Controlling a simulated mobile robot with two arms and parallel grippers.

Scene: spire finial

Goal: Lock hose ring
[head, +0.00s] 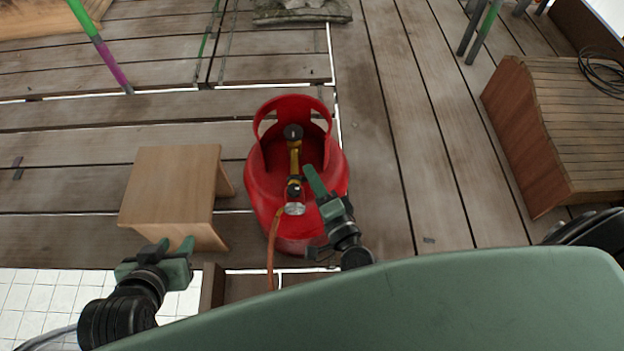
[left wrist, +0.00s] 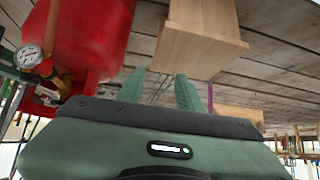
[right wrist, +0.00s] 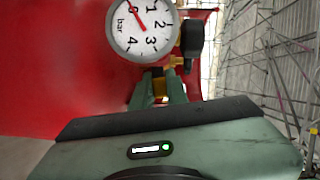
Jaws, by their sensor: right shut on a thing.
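A red gas cylinder (head: 262,195) stands on the deck with a brass regulator (head: 294,160) on its valve. A pressure gauge (head: 295,208) sits at the regulator's near end and also shows in the right wrist view (right wrist: 143,28), needle near zero. An orange hose (head: 272,245) hangs down from the fitting. My right gripper (head: 313,182) is beside the regulator. In the right wrist view (right wrist: 160,88) its fingers are shut on a brass ring just below the gauge, mostly hidden by them. My left gripper (head: 176,244) is open and empty, left of the cylinder.
A wooden stool (head: 170,185) stands left of the cylinder, close beyond my left gripper. A slatted wooden box (head: 560,130) with a coiled black cable (head: 602,72) is at the right. A stone base (head: 300,12) is at the back. Deck right of the cylinder is clear.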

